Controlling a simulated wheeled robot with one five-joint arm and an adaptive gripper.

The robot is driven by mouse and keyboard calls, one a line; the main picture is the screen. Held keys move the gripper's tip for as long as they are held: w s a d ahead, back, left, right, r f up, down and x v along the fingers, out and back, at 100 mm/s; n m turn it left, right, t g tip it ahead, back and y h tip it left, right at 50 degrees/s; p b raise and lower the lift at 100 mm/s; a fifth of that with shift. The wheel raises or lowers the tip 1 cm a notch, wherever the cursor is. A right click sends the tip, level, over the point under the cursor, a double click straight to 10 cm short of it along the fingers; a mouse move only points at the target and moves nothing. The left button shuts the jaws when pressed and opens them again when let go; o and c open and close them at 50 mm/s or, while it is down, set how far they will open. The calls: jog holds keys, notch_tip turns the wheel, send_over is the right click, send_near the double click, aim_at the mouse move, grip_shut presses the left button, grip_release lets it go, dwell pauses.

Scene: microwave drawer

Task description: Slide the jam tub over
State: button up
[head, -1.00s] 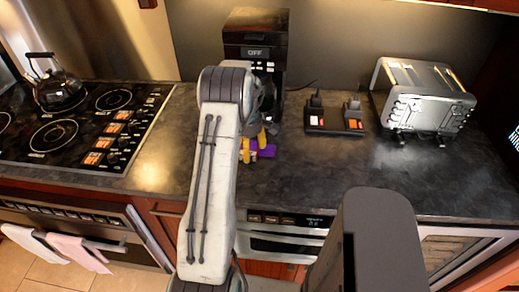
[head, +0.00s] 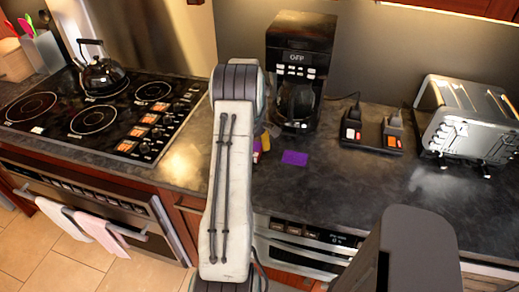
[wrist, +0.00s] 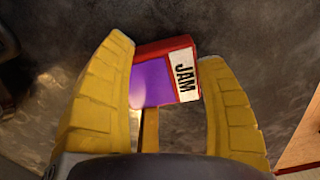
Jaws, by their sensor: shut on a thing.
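The jam tub (wrist: 186,74) is a red box with a purple face and a white JAM label. In the wrist view it sits between the yellow fingers of my gripper (wrist: 165,62), which is shut on it. The tub looks slightly turned. In the head view, my arm hides most of the gripper; a yellow finger (head: 265,142) shows at the arm's right edge. A small red and purple bit of the tub (head: 257,153) shows there too. Whether it touches the counter is hard to tell.
A flat purple patch (head: 295,158) lies on the dark counter (head: 340,185), right of my gripper. A coffee maker (head: 300,75) stands behind it. A black switch block (head: 372,133) and a toaster (head: 465,122) stand right. A stove with a kettle (head: 100,72) is left.

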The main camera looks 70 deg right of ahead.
jog(key=shift+w, duration=0.45)
jog(key=o, duration=1.3)
notch_tip(320, 180, up, 12)
dwell(0.9)
